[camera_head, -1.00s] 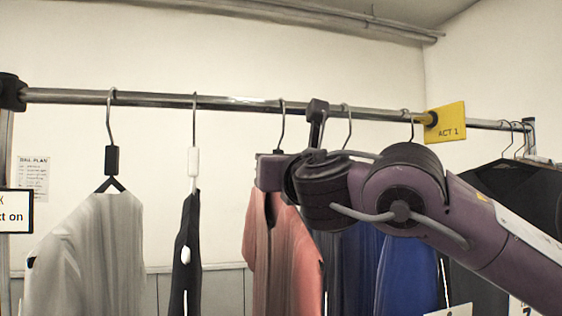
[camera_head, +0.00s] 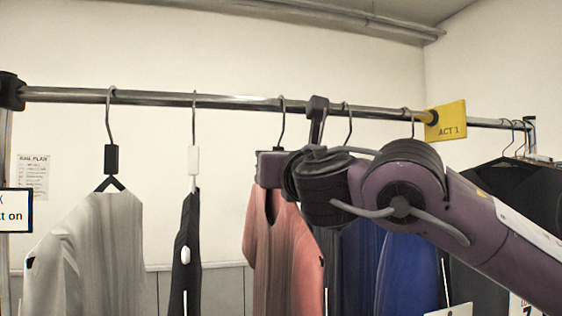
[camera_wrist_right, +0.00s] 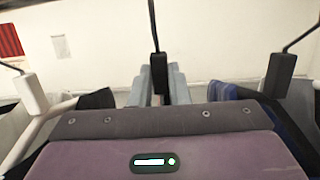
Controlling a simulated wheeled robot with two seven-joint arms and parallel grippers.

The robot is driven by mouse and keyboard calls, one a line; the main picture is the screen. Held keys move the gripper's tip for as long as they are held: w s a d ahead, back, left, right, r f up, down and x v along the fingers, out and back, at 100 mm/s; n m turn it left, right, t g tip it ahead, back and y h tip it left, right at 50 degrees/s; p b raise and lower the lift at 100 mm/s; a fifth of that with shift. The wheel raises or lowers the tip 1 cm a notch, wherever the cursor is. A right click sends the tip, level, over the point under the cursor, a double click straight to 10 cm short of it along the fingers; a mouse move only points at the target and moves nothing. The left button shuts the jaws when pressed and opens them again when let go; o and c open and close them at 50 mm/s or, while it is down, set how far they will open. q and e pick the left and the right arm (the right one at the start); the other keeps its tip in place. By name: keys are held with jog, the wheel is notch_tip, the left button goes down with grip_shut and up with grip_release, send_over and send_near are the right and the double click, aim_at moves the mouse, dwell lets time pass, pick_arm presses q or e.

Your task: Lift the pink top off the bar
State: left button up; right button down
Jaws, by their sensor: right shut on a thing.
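The pink top (camera_head: 285,250) hangs below the bar (camera_head: 240,102), in the middle of the head view. The hook (camera_head: 282,125) of its hanger still reaches up to the bar. My right gripper (camera_head: 270,168) is at the neck of this hanger, just above the top. In the right wrist view its grey fingers (camera_wrist_right: 159,82) are shut around the dark hanger stem (camera_wrist_right: 154,28). The purple gripper body hides the hanger's middle in the head view. My left gripper is in neither view.
A pale grey garment (camera_head: 95,255) and a narrow dark one (camera_head: 185,250) hang to the left. Blue garments (camera_head: 408,272) hang close on the right, partly behind my arm. A black post (camera_head: 317,118) and a yellow ACT 1 sign (camera_head: 446,121) are on the bar.

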aim_at(281, 138)
jog(key=shift+r+p, duration=0.85)
jog(key=shift+r, duration=0.75)
jog(key=shift+s, duration=0.2)
jog(key=shift+s+d+b, duration=0.15)
jog(key=shift+s+b, duration=0.2)
jog(key=shift+s, duration=0.05)
jog(key=r+b+v, duration=0.1)
jog(key=b+v, duration=0.1)
jog(key=v, duration=0.4)
jog(key=shift+s+d+b, duration=0.2)
jog(key=shift+s+b, duration=0.15)
jog(key=shift+s, duration=0.1)
